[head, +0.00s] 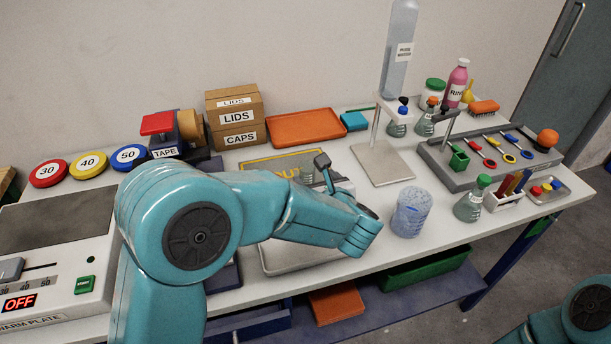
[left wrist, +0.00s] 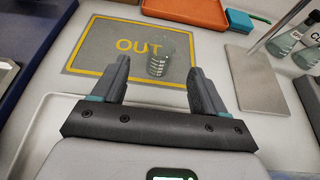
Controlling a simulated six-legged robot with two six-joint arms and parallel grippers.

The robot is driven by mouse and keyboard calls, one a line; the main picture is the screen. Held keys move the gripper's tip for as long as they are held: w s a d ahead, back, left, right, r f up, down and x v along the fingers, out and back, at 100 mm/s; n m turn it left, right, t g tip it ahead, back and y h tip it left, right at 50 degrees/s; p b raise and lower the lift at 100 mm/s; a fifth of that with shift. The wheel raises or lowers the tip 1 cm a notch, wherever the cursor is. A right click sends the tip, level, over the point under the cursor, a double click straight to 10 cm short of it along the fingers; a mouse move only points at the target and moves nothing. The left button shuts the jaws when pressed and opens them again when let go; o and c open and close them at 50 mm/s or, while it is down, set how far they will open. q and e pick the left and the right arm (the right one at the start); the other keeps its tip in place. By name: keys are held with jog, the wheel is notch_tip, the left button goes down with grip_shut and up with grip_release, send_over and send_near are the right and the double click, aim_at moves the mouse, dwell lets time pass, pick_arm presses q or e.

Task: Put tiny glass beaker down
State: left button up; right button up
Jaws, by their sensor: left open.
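The tiny glass beaker (left wrist: 158,52) is clear with pale markings and stands upright on the grey OUT mat (left wrist: 88,50) with yellow lettering. In the left wrist view it shows beyond my left gripper (left wrist: 159,68), in the gap between the fingers. The fingers are open and apart, with none visibly touching the glass. In the head view my left gripper (head: 318,170) is over the front right part of the mat (head: 262,163), and my arm hides much of the mat. My right gripper is out of the frame.
An orange tray (head: 305,126) lies behind the mat. A stand with a grey base (head: 382,163) is to the right, with a speckled bluish container (head: 411,212) in front of it. Flasks and a tool rack fill the right side. A warm plate (head: 60,262) is at left.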

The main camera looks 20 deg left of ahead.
aim_at(305, 164)
pick_arm(q)
jog(key=x, duration=0.5)
jog(key=shift+a, duration=0.2)
jog(key=p+x, duration=0.2)
jog(key=x, duration=0.2)
jog(key=shift+w, duration=0.45)
jog(key=shift+w+a+f, duration=0.15)
jog(key=shift+w, duration=0.15)
jog(key=c, duration=1.1)
jog(key=shift+c, duration=0.3)
notch_tip(305, 164, up, 20)
jog(key=p, duration=0.1)
jog(key=shift+s, duration=0.15)
